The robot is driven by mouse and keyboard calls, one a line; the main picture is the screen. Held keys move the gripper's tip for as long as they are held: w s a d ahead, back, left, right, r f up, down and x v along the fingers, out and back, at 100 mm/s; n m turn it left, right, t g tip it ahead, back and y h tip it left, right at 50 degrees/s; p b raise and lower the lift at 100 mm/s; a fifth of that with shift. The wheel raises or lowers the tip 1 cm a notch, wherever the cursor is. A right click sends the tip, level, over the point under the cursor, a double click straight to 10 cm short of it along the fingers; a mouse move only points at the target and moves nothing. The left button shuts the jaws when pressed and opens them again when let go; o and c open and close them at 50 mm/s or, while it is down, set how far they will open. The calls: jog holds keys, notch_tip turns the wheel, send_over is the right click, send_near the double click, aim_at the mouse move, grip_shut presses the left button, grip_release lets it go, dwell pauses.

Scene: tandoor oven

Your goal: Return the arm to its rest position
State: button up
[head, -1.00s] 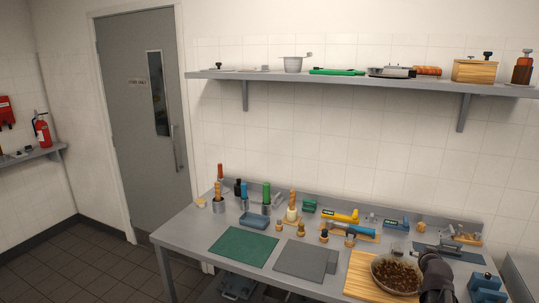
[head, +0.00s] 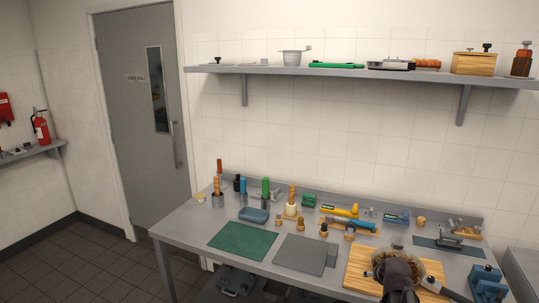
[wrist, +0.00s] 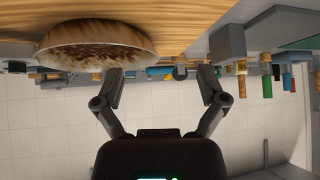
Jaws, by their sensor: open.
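My gripper (wrist: 161,76) is open in the wrist view, with its two fingers spread and nothing between them. In the head view my dark gripper and wrist (head: 399,274) are at the lower right, in front of the bowl. The bowl (wrist: 97,53) with brown contents shows at the upper left of the wrist view, apart from the fingers. In the head view its contents and rim (head: 432,267) are partly hidden behind my arm. It stands on a wooden board (head: 357,277). The fingertips cannot be made out in the head view.
The steel table (head: 190,232) holds a green mat (head: 242,241), a grey mat (head: 300,254) and several handled tools along the back. A blue block-like fixture (head: 487,284) stands at the right. A shelf (head: 340,72) with several items hangs above.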

jog(key=s+a+f+n+g+b, duration=0.1)
jog(key=s+a+f+g+b, duration=0.1)
jog(key=s+a+f+g, duration=0.2)
jog(key=s+a+f+n+g+y+b, duration=0.1)
jog(key=s+a+f+g, duration=0.3)
jog(key=s+a, duration=0.6)
jog(key=a+f+b, duration=0.1)
jog(key=a, duration=0.2)
jog(key=shift+s+a, duration=0.15)
jog(key=shift+a, duration=0.25)
jog(key=shift+f, duration=0.1)
dwell(1.2)
